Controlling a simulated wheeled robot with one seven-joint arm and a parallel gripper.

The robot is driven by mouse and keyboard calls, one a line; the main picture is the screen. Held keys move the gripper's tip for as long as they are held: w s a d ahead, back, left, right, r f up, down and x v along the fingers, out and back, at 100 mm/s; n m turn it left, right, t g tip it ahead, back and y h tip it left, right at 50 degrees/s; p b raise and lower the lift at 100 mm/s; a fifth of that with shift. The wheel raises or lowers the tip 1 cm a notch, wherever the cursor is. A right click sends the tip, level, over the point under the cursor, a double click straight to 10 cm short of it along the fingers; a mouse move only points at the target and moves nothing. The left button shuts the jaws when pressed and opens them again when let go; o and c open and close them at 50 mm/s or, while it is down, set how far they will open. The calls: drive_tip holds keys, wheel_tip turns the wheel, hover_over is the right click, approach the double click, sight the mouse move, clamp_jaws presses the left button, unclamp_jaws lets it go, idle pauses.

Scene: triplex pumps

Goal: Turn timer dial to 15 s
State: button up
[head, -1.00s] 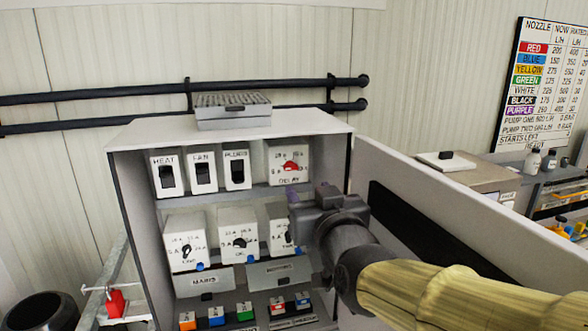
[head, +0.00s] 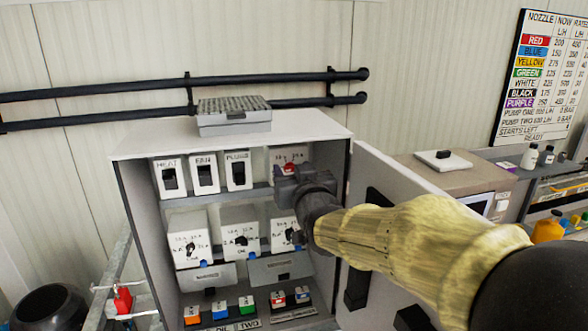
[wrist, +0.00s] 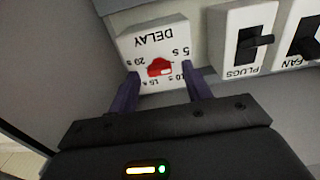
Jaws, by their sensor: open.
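The timer dial is a red knob (wrist: 160,67) on a white box marked DELAY (wrist: 142,43), with 5, 10, 15 and 20 s marks around it. The box is upside down in the wrist view. In the head view the red knob (head: 291,167) is in the cabinet's top row, at the right, partly hidden by my gripper (head: 291,175). My gripper (wrist: 161,74) is open, its two fingers on either side of the knob, with a gap to it on each side. I cannot tell which mark the knob points at.
PLUGS (head: 238,171), FAN (head: 203,174) and HEAT (head: 169,177) switches sit left of the dial. More dials (head: 240,240) are on the shelf below. The open cabinet door (head: 400,180) stands to the right, close to my arm.

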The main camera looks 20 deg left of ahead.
drive_tip(key=shift+c, duration=0.4)
drive_tip(key=c, duration=0.9)
